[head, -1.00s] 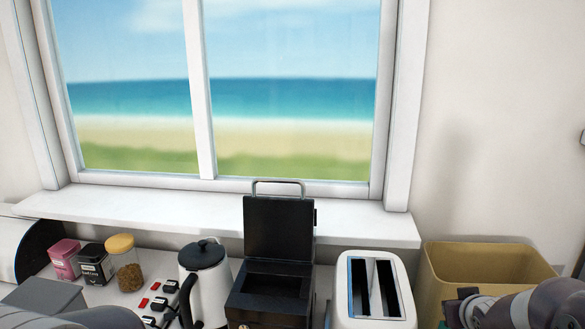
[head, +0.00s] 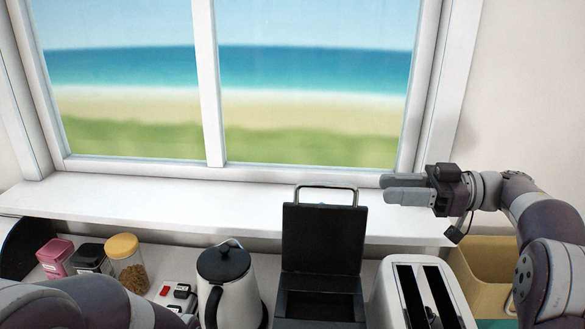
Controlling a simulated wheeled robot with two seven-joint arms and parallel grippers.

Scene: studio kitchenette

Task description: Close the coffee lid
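A black box-shaped appliance with a hinged lid (head: 323,238) stands on the counter in the head view. Its lid is upright, with a metal handle (head: 326,187) at the top, and the dark lower body (head: 318,304) is exposed. I take this as the coffee lid, though no label shows. My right gripper (head: 386,189) is above and to the right of the lid, apart from it, with fingers pointing left. Nothing shows between its fingers, which look close together; how far they are parted is unclear. My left arm enters at the bottom left; its gripper is out of view.
A kettle (head: 224,275) stands close left of the appliance and a white toaster (head: 388,300) close right. A cardboard-coloured box (head: 478,262) is farther right. Jars, including a yellow-lidded one (head: 127,262), stand at left. The window sill (head: 160,205) runs behind.

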